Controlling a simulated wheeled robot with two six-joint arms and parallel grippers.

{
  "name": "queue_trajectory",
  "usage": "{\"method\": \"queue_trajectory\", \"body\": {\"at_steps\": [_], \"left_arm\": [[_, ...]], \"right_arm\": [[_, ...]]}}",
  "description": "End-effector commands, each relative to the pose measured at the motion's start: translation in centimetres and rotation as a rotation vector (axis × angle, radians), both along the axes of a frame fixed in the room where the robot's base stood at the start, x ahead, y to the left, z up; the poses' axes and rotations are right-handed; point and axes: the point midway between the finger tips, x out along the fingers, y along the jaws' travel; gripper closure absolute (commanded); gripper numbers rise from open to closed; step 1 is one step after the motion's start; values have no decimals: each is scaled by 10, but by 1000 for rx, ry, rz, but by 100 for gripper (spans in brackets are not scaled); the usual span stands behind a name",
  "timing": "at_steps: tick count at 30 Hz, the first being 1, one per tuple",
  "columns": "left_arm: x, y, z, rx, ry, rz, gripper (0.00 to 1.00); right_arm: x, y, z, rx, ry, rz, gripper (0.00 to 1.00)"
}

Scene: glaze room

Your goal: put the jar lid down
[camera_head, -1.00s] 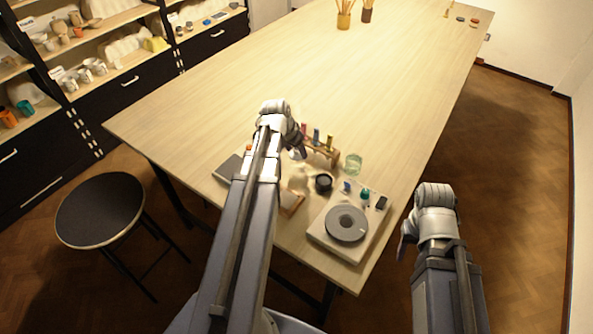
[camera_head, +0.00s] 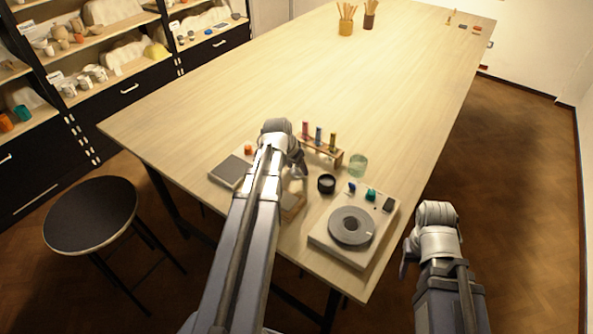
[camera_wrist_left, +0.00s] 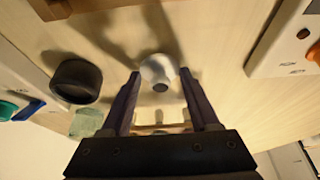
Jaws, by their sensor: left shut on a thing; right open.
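My left gripper (camera_head: 299,168) is shut on a small whitish rounded thing, which I take to be the jar lid (camera_wrist_left: 158,70). In the left wrist view it sits between the fingertips (camera_wrist_left: 160,76) and has a dark round spot facing the camera. In the head view the lid (camera_head: 297,172) is small and partly hidden by the gripper. I cannot tell whether it touches the table. A black round open jar (camera_head: 326,183) stands beside it, also in the wrist view (camera_wrist_left: 75,80). My right gripper (camera_head: 405,258) is off the table's right edge, open and empty.
A scale-like device (camera_head: 229,171) and a wooden block (camera_head: 293,209) are near the arm.

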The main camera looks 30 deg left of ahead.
Motion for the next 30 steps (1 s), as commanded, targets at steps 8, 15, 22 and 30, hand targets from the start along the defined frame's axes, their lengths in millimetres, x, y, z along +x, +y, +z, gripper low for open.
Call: {"method": "queue_trajectory", "body": {"at_steps": [8, 15, 22, 30], "left_arm": [[0, 0, -3, 0, 0, 0, 91], [0, 0, -2, 0, 0, 0, 12], [0, 0, -2, 0, 0, 0, 8], [-1, 0, 7, 0, 0, 0, 8]], "right_arm": [[0, 0, -3, 0, 0, 0, 50], [0, 0, -2, 0, 0, 0, 50], [0, 0, -2, 0, 0, 0, 50], [0, 0, 7, 0, 0, 0, 50]]}}
